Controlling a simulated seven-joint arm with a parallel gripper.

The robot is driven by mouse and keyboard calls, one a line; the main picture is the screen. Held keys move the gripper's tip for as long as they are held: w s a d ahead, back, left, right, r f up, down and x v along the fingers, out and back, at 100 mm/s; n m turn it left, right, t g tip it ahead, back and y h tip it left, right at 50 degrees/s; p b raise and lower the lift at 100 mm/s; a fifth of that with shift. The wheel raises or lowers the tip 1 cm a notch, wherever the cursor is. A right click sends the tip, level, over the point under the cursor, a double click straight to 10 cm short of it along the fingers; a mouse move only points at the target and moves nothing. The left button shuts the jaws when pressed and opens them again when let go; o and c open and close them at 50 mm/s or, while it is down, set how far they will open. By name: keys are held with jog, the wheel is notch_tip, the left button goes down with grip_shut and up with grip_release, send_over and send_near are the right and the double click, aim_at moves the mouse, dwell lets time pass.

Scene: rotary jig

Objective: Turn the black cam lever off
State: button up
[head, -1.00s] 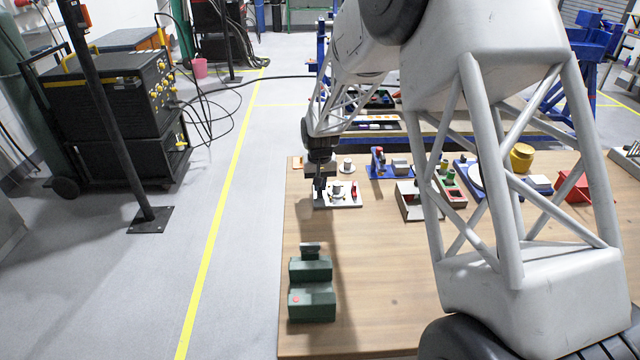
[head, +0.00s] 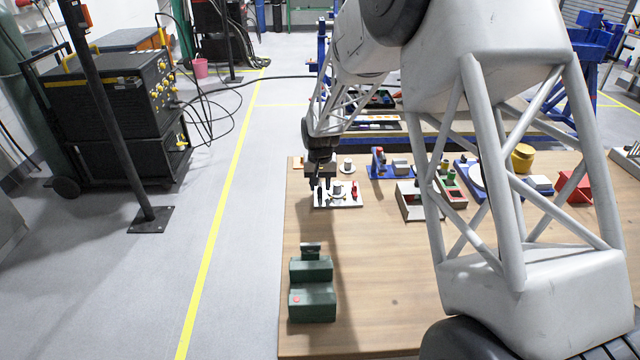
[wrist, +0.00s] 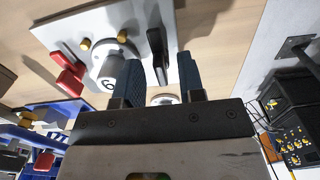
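A white plate (head: 348,204) on the wooden table carries the black cam lever, a light cylinder and a red lever. In the wrist view the plate (wrist: 88,22) holds the black cam lever (wrist: 156,42) at its right side, tilted in the picture. My gripper (wrist: 157,62) is open, with one dark finger on either side of the lever's line in the picture; whether they touch it I cannot tell. In the head view my gripper (head: 322,184) is over the plate's left part. The red lever (wrist: 68,68) and the cylinder marked 6 (wrist: 112,75) are left of the black lever.
A green stepped block (head: 312,290) stands near the table's front left. Bare table (head: 370,265) lies between the green block and my arm.

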aim_at(320, 185)
jog(key=shift+r, duration=3.9)
jog(key=shift+s+d+r, duration=0.15)
jog(key=shift+s+r, duration=0.1)
jog(key=shift+r, duration=0.05)
jog(key=s+d+r, duration=0.3)
jog(key=s+r, duration=0.2)
jog(key=s, duration=0.2)
jog(key=s+d+r+t, duration=0.1)
jog(key=s+d+r, duration=0.2)
jog(key=s+r, duration=0.35)
jog(key=s+d+r, duration=0.3)
jog(key=s, duration=0.6)
jog(key=s+d, duration=0.2)
jog(key=s, duration=1)
jog(key=s+d+t, duration=0.1)
jog(key=s+d, duration=0.2)
jog(key=s, duration=0.9)
jog(key=shift+s+t, duration=0.25)
jog(key=shift+t, duration=0.05)
